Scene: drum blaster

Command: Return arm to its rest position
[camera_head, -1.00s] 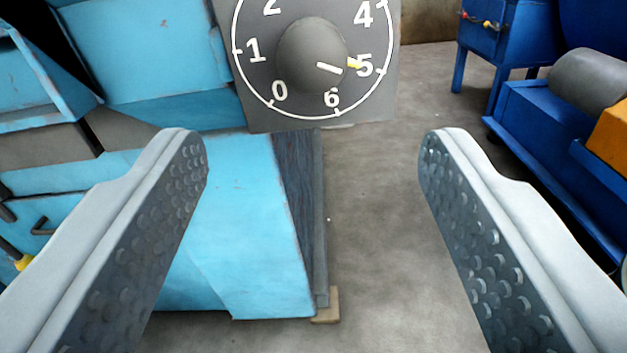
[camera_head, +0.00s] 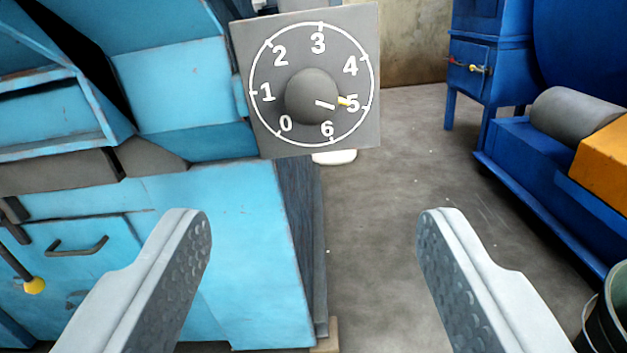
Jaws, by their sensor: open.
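My gripper (camera_head: 314,225) is open and empty, with its two grey padded fingers wide apart at the lower left and lower right of the head camera view. Beyond and above it is a grey square dial plate (camera_head: 248,35) with numbers 0 to 6. The dial's round knob (camera_head: 312,90) has a white mark pointing between 5 and 6. A yellow mark sits beside the 5. The fingers do not touch the knob or the plate.
A light blue machine (camera_head: 225,250) fills the left side, with a yellow-tipped lever (camera_head: 35,286) at lower left. A dark blue machine (camera_head: 505,150) with an orange part (camera_head: 605,165) stands at right. A dark bucket (camera_head: 610,310) is at lower right. Grey floor (camera_head: 385,170) is clear between the machines.

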